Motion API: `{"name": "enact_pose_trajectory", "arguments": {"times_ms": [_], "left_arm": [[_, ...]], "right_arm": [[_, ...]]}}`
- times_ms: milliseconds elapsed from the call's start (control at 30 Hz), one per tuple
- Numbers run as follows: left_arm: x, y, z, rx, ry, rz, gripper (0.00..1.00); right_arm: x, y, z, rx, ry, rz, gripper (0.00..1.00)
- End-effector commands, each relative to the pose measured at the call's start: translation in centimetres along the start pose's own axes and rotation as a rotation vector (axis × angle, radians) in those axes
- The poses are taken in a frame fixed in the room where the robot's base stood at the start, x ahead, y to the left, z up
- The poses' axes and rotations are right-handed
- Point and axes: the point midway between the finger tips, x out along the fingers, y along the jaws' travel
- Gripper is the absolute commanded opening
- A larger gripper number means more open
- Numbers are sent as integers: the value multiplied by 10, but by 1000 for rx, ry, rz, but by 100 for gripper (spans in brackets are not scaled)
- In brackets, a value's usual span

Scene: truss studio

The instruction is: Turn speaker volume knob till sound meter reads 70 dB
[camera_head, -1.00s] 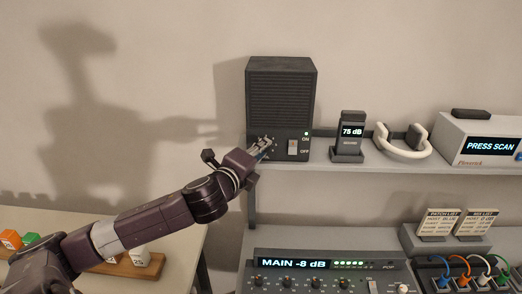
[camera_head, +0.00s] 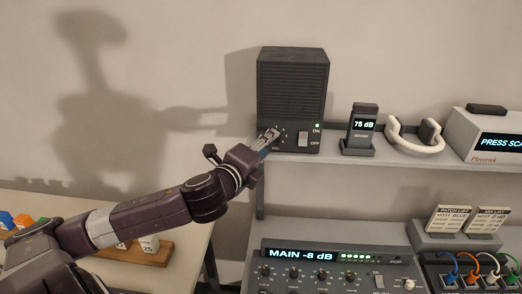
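The black speaker (camera_head: 292,88) stands on the shelf, with a lit green light and an ON/OFF switch (camera_head: 303,139) at its lower right. My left gripper (camera_head: 268,138) is at the speaker's lower left front, where dial marks show around its fingertips. The fingers cover the volume knob, so I cannot tell whether they are shut on it. The sound meter (camera_head: 363,125) stands to the right of the speaker and reads 75 dB. My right gripper is not in view.
White headphones (camera_head: 415,140) hang or rest right of the meter, and a white scanner box (camera_head: 480,135) is at the far right. A mixer (camera_head: 335,268) reading MAIN -8 dB sits below the shelf (camera_head: 320,160). A wooden block rack (camera_head: 150,255) is at the lower left.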

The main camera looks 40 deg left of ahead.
Motion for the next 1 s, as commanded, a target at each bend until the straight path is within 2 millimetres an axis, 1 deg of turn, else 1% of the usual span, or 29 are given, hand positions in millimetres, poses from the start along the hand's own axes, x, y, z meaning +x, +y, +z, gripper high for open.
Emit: {"name": "enact_pose_trajectory", "arguments": {"times_ms": [33,133,400,600,1000], "left_arm": [[-7,2,-1,2,3,3,37],[-19,1,-1,3,3,3,37],[-38,1,-1,0,1,1,37],[-42,0,0,-1,0,1,37],[-42,0,0,-1,1,1,37]], "right_arm": [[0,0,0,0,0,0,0],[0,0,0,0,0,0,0],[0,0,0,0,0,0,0],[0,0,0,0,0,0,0],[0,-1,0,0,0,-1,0]]}}
